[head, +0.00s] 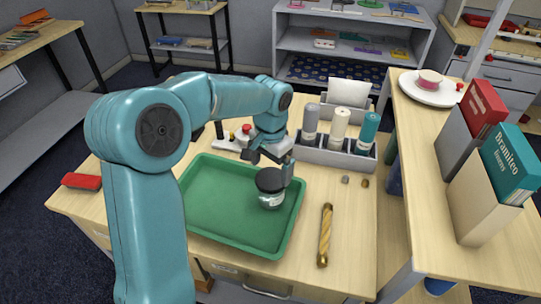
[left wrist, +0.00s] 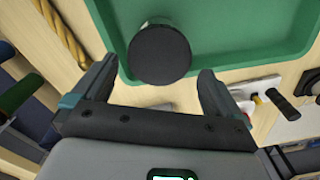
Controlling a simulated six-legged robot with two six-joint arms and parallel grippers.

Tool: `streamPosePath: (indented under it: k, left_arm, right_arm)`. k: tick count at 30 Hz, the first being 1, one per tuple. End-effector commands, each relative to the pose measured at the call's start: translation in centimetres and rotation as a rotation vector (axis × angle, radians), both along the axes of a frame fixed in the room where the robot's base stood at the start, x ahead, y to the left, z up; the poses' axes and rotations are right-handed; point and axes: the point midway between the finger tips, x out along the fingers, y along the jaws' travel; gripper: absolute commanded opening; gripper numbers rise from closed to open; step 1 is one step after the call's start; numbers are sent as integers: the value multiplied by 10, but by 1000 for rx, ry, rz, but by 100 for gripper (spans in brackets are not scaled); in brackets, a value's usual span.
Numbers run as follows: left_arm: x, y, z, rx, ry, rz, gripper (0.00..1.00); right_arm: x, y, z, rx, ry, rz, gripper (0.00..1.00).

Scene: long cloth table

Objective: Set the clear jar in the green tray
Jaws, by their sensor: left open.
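The clear jar (head: 271,197) with a dark lid stands upright inside the green tray (head: 215,208), near the tray's right side. In the left wrist view the jar's dark round lid (left wrist: 160,54) lies just beyond the fingertips, with the green tray (left wrist: 240,30) around it. My left gripper (head: 272,170) is at the jar's far side, close to the lid. In the left wrist view my left gripper (left wrist: 158,80) has its two fingers spread wide, with nothing held between them. My right gripper is not in view.
A drill bit (head: 325,235) lies right of the tray. A grey holder (head: 335,155) with several bottles stands behind it. A red object (head: 82,181) lies at the table's left edge. A power strip with a red button (head: 246,128) is behind the tray. Books (head: 485,110) stand on the right table.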

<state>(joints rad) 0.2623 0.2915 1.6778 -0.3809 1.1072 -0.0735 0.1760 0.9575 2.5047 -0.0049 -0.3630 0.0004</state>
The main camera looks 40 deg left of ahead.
Motion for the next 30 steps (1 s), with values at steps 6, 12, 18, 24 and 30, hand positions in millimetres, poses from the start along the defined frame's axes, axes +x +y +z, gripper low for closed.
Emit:
streamPosePath:
  k: [6,12,18,24,30]
  left_arm:
    - [0,0,37,0,-1,0,100]
    - [0,0,45,-1,1,0,100]
    - [0,0,45,-1,1,0,100]
    - [0,0,45,-1,1,0,100]
    - [0,0,62,0,1,0,100]
  right_arm:
    - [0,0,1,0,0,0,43]
    - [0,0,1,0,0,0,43]
    - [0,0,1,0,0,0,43]
    - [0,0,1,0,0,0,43]
    - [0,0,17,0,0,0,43]
